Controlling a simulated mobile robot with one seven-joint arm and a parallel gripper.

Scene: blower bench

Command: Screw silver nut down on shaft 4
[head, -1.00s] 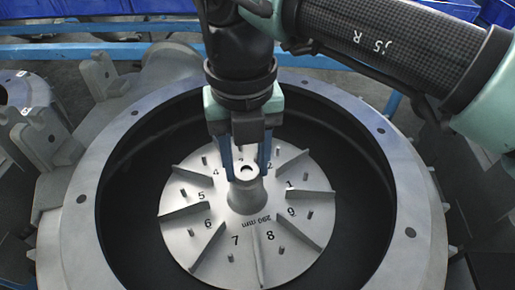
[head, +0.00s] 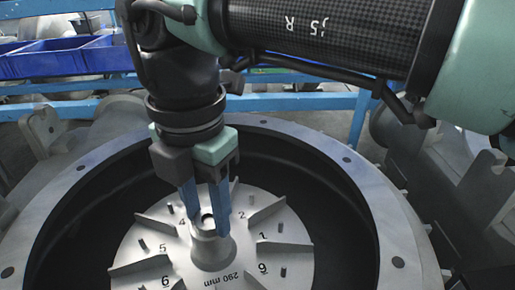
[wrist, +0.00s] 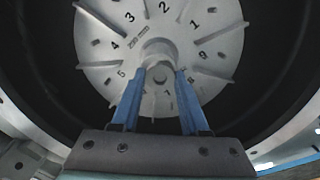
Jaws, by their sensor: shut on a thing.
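My gripper (head: 207,222) points down into the housing, its two blue fingers on either side of the top of the impeller's central hub. It is shut on the silver nut (head: 207,219), a small light ring with a dark hole at the hub's top. In the wrist view the fingertips (wrist: 160,76) flank the same spot. The fingers hide part of the nut, and I cannot tell how far it is threaded. The shaft below it is hidden. The impeller (head: 140,245) is a pale disc with radial vanes, short studs and printed numbers.
The round grey housing rim (head: 375,215) encircles the impeller and my gripper, with a dark gap inside it. A blue rail (head: 300,102) and blue bins (head: 65,62) stand behind. Other grey castings (head: 52,140) lie to the left and right.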

